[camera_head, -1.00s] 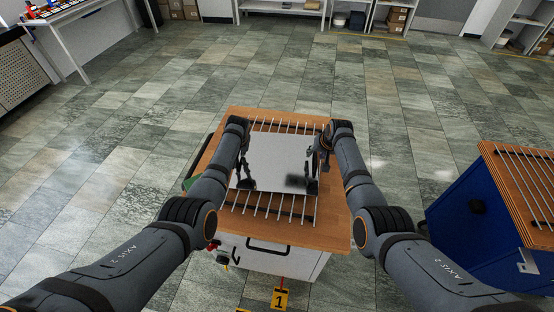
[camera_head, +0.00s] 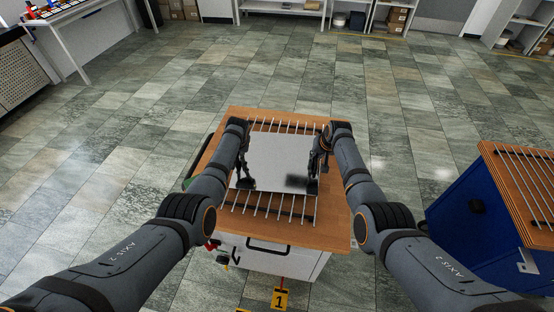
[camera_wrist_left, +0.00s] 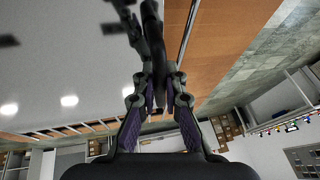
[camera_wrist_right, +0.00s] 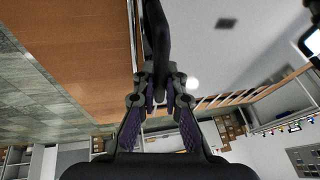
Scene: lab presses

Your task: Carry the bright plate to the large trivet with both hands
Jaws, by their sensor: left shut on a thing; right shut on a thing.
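The bright plate (camera_head: 275,155) is a shiny, mirror-like sheet over a trivet of metal rods (camera_head: 258,204) on a wooden top. I cannot tell whether it rests on the rods or hangs just above them. My left gripper (camera_head: 246,182) is shut on a dark handle at the plate's left edge. My right gripper (camera_head: 312,183) is shut on the handle at the right edge. The left wrist view shows the plate (camera_wrist_left: 60,65) beside the shut left fingers (camera_wrist_left: 158,85). The right wrist view shows the plate (camera_wrist_right: 245,50) beside the shut right fingers (camera_wrist_right: 158,85).
The wooden top (camera_head: 330,235) sits on a white cabinet (camera_head: 270,262) with a yellow "1" tag (camera_head: 280,298). A second rod trivet (camera_head: 522,180) lies on a blue cabinet (camera_head: 465,222) at the right. Open tiled floor (camera_head: 400,130) lies between and behind them.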

